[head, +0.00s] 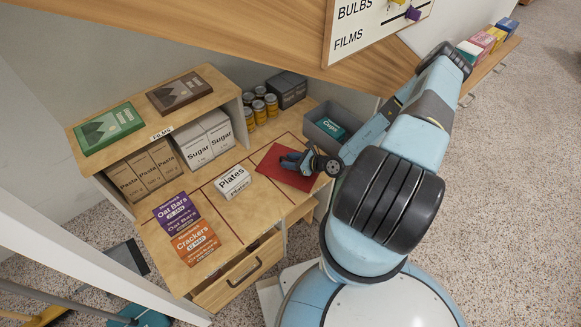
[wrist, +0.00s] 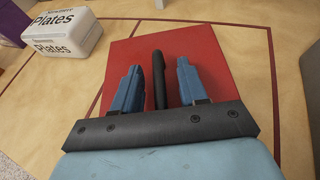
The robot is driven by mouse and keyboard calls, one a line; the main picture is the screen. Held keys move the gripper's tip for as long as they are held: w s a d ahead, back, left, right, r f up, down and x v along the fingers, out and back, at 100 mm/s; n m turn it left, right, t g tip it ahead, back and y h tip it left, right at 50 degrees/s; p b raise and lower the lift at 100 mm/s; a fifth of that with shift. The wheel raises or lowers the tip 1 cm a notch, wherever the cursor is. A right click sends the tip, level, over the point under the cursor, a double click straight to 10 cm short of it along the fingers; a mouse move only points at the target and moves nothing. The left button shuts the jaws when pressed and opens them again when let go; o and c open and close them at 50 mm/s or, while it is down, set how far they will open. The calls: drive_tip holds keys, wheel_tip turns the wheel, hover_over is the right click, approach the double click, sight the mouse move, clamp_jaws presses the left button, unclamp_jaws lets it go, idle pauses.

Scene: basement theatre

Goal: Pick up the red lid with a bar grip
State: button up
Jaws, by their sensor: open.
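The red lid (head: 270,167) is a flat square lying on the wooden counter, right of the Plates box. It also shows in the wrist view (wrist: 205,50), where its black bar grip (wrist: 158,78) stands up along its middle. My gripper (wrist: 157,75) is open, with one blue finger on each side of the bar. In the wrist view the bar is a little nearer the left finger. In the head view my gripper (head: 296,160) is low over the lid and hides the bar. I cannot tell whether the fingers touch the lid.
The Plates box (head: 233,182) stands just left of the lid. A grey bin (head: 322,122) with a teal box is behind it to the right. Oat Bars (head: 177,212) and Crackers (head: 194,243) boxes are further left. A shelf (head: 205,103) and cans (head: 260,108) are behind.

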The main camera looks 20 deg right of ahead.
drive_tip(key=shift+c, duration=0.3)
clamp_jaws()
